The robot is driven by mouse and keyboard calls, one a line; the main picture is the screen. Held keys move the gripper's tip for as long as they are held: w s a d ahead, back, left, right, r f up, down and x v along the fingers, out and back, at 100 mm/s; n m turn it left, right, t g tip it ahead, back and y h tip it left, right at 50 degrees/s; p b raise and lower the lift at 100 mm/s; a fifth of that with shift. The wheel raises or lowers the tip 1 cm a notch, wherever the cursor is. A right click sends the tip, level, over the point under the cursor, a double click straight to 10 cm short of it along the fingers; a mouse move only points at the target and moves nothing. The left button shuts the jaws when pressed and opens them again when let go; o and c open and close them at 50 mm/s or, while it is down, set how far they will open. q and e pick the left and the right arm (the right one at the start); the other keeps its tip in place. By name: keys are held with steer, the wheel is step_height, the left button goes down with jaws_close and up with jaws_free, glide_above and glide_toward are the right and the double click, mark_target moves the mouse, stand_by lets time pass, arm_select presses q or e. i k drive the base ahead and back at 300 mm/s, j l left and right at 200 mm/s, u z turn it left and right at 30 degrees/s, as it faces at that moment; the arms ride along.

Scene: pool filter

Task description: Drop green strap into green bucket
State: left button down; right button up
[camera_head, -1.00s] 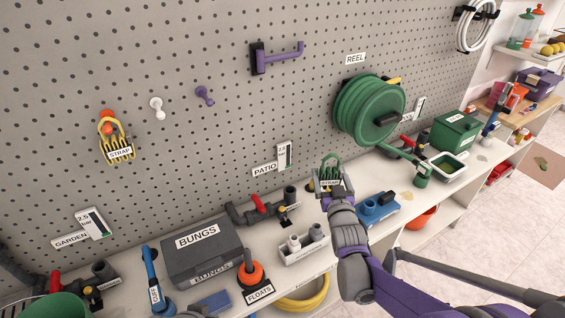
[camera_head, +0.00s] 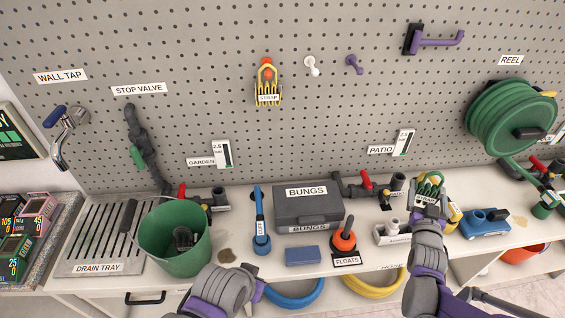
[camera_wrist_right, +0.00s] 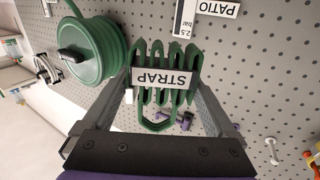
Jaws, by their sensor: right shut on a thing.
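The green strap (camera_wrist_right: 165,75), with a white STRAP label, is held between the fingers of my right gripper (camera_head: 430,202). The right wrist view shows the fingers (camera_wrist_right: 165,100) closed on both sides of it. In the head view the strap (camera_head: 428,183) is above the bench, towards the right. The green bucket (camera_head: 157,235) stands on the bench at the left, well apart from the strap, with a dark object inside it. My left arm shows at the bottom of the head view, but its gripper is out of the frame.
Between the bucket and strap stand a blue-handled tool (camera_head: 260,228), a dark BUNGS box (camera_head: 308,215), an orange float (camera_head: 343,240) and a pale fittings holder (camera_head: 391,235). A yellow strap (camera_head: 268,90) hangs on the pegboard. A drain tray (camera_head: 92,250) lies left of the bucket.

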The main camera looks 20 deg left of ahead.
mark_target(182, 260)
steer(key=k+j+u, duration=0.15)
steer(key=j, duration=0.2)
steer(key=k+j+u, duration=0.2)
steer(key=j, duration=0.2)
steer(key=k+j+u, duration=0.15)
steer(key=j, duration=0.25)
steer(key=k+j+u, duration=0.15)
steer(key=j, duration=0.3)
steer(key=k+j+u, duration=0.2)
steer(key=j, duration=0.25)
steer(key=i+l, duration=0.05)
steer(key=i, duration=0.05)
